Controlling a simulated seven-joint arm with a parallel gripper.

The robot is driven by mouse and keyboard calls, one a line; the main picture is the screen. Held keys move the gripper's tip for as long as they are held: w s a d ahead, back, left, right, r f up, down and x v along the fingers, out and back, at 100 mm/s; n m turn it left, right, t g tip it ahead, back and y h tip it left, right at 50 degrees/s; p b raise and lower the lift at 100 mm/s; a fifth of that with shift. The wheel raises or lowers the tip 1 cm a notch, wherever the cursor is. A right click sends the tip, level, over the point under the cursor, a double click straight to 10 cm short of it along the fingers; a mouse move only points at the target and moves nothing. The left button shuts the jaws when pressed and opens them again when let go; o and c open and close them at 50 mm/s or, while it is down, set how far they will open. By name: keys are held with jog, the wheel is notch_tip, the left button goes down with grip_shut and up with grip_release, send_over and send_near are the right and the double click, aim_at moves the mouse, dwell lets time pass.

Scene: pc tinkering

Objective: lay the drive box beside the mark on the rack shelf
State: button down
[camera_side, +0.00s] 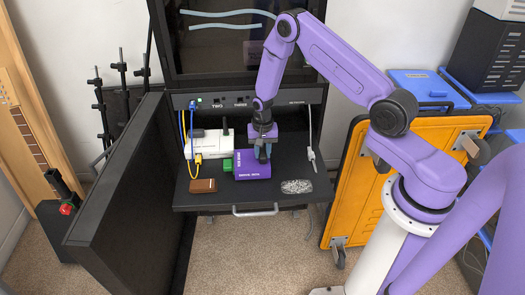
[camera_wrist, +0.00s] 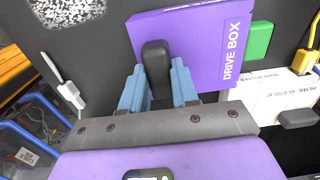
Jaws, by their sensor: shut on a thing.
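The drive box (camera_side: 252,170) is a flat purple box with white lettering, over the dark rack shelf (camera_side: 222,200). It also fills the top middle of the wrist view (camera_wrist: 200,45). My gripper (camera_side: 263,152) points down at the box; in the wrist view its blue fingers (camera_wrist: 158,84) are shut on a black upright grip on the box. I cannot tell whether the box touches the shelf. A speckled black-and-white patch (camera_side: 297,186), the likely mark, lies on the shelf to the right of the box, apart from it; it shows at top left in the wrist view (camera_wrist: 68,10).
A green block (camera_side: 228,165) sits just left of the box. A white router (camera_side: 205,145) with blue and yellow cables is behind left. A brown wallet-like item (camera_side: 202,186) lies front left. A white cable (camera_side: 311,153) hangs at right. Bare shelf lies between box and patch.

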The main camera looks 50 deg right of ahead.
jog(key=shift+f, duration=0.3)
jog(key=c, duration=0.8)
grip_release()
notch_tip(320, 180, up, 17)
jog(key=shift+r, duration=0.2)
